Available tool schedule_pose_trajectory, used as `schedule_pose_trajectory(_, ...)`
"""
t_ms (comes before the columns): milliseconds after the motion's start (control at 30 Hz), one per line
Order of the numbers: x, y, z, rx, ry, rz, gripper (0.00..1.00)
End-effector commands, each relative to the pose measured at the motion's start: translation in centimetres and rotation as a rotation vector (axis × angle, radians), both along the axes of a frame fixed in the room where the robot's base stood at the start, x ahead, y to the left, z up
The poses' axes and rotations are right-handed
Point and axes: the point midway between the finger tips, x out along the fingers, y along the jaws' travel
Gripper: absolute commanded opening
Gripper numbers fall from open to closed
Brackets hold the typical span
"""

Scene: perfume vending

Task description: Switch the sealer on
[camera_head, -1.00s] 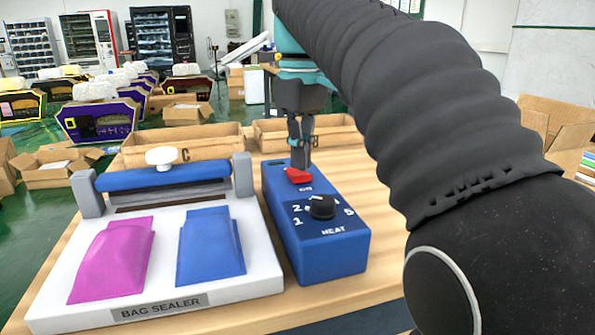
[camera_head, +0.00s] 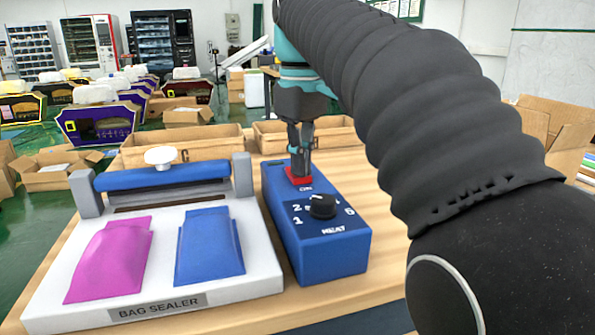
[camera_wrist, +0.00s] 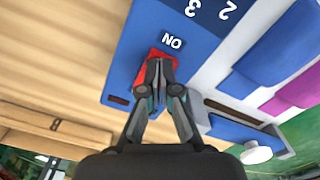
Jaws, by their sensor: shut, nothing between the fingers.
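The sealer's blue control box (camera_head: 318,247) stands on the wooden table, with a black heat knob (camera_head: 322,206) on top. A red switch (camera_head: 305,182) marked "ON" sits behind the knob. My gripper (camera_head: 300,176) is shut, points down and holds nothing. Its fingertips are at the red switch and hide part of it. In the wrist view the shut fingertips (camera_wrist: 160,64) overlap the red switch (camera_wrist: 139,76), next to the "ON" label. They look in contact, but how far the switch is pressed cannot be told.
The white bag sealer (camera_head: 250,268) with its blue bar (camera_head: 172,177) stands left of the box. A pink bag (camera_head: 110,260) and a blue bag (camera_head: 209,247) lie on it. Cardboard trays (camera_head: 182,148) stand behind. Bare table shows right of the box.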

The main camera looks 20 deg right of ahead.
Motion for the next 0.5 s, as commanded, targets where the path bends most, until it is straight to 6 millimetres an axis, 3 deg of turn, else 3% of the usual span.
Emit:
schedule_pose_trajectory(233,0.0,0.0,-0.1,0.000,0.000,0.000,0.00)
schedule_pose_trajectory(500,0.0,0.0,1.7,0.000,0.000,0.000,0.00)
